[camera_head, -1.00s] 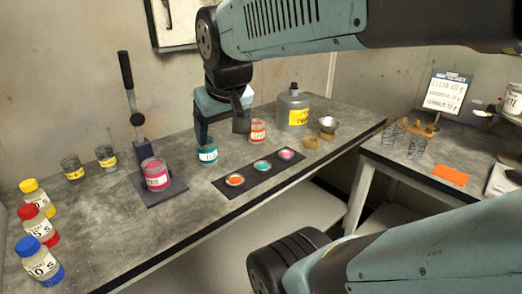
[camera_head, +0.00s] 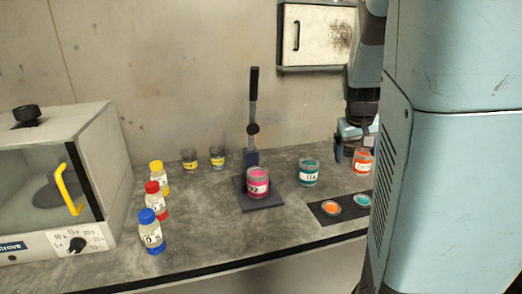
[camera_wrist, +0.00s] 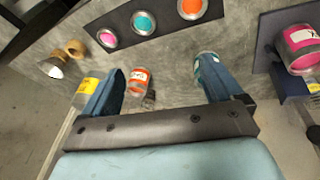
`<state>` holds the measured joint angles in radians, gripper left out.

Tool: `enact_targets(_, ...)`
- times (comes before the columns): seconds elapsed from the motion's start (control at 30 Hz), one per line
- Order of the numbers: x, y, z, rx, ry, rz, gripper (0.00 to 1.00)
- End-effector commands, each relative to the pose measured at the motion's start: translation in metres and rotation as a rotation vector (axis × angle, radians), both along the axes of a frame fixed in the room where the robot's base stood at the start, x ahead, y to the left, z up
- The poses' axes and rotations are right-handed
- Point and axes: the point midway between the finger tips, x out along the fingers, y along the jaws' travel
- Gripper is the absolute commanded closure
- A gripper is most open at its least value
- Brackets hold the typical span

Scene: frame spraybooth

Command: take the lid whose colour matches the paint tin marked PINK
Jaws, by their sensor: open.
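The pink-filled tin (camera_head: 257,175) stands on the dark base of a lever press; its white label is too small to read fully. It also shows in the wrist view (camera_wrist: 303,62). Three lids lie in a row on a dark strip: pink (camera_wrist: 107,38), teal (camera_wrist: 143,23) and orange (camera_wrist: 191,8). In the head view the orange lid (camera_head: 331,208) and teal lid (camera_head: 361,200) show; the pink lid is hidden by my arm. My gripper (camera_wrist: 162,75) is open and empty, above the bench by the teal tin (camera_head: 308,175) and orange tin (camera_head: 363,162).
The lever press (camera_head: 252,130) stands upright at the back. Bottles with yellow, red and blue (camera_head: 150,235) caps and two clear cups (camera_head: 217,158) are to the left. A white oven-like box (camera_head: 60,180) is at far left. A yellow-labelled container (camera_wrist: 86,90) sits near my gripper.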

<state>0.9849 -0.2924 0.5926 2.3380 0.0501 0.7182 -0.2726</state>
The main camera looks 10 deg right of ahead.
Motion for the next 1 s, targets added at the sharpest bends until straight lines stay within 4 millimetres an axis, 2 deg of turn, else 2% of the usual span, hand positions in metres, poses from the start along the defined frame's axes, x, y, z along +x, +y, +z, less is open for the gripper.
enact_targets(0.03, 0.002, -0.010, -0.006, 0.007, 0.008, -0.012, 0.07)
enact_targets(0.5, 0.012, -0.082, -0.048, 0.075, 0.020, -0.051, 0.07)
enact_targets(1.0, -0.001, -0.163, -0.071, 0.155, -0.071, -0.106, 0.07)
